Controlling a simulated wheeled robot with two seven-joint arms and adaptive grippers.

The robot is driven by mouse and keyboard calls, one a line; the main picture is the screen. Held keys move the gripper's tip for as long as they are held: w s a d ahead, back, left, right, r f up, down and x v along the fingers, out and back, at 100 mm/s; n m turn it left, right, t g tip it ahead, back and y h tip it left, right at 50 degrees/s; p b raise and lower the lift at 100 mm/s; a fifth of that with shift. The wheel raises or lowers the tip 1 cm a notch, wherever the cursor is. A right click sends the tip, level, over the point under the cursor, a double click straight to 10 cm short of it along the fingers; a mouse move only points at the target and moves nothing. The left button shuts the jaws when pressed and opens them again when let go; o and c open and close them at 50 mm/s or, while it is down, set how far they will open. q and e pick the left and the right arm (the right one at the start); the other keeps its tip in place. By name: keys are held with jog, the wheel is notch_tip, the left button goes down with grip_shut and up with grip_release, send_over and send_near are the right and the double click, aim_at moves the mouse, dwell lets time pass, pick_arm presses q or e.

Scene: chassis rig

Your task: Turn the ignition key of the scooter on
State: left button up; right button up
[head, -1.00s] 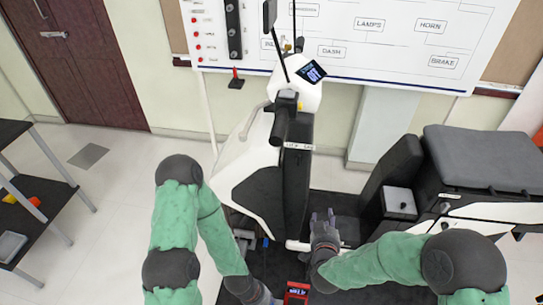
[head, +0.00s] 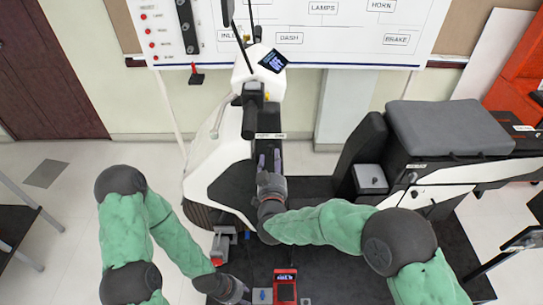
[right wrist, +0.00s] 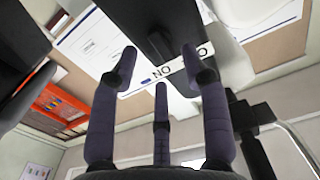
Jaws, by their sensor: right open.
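The scooter (head: 222,160) stands at the centre of the head view, with a white front and a lit display (head: 272,61). A small white label strip (head: 270,136) sits on its dark column below the handlebar; in the right wrist view the strip (right wrist: 172,72) shows upside-down lettering. I cannot make out the ignition key clearly. My right gripper (head: 269,160) is just below the strip, fingers pointing up towards it. In the right wrist view its three fingers (right wrist: 157,76) are spread and empty. My left gripper (head: 235,292) is low at the bottom edge, its fingers unclear.
A red device (head: 285,287) lies on the dark mat near my left gripper. The scooter's grey seat (head: 450,127) and a small grey box (head: 370,178) are to the right. A labelled board (head: 330,35) hangs behind.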

aim_at(271, 149)
jog(key=shift+w, duration=1.7)
grip_shut()
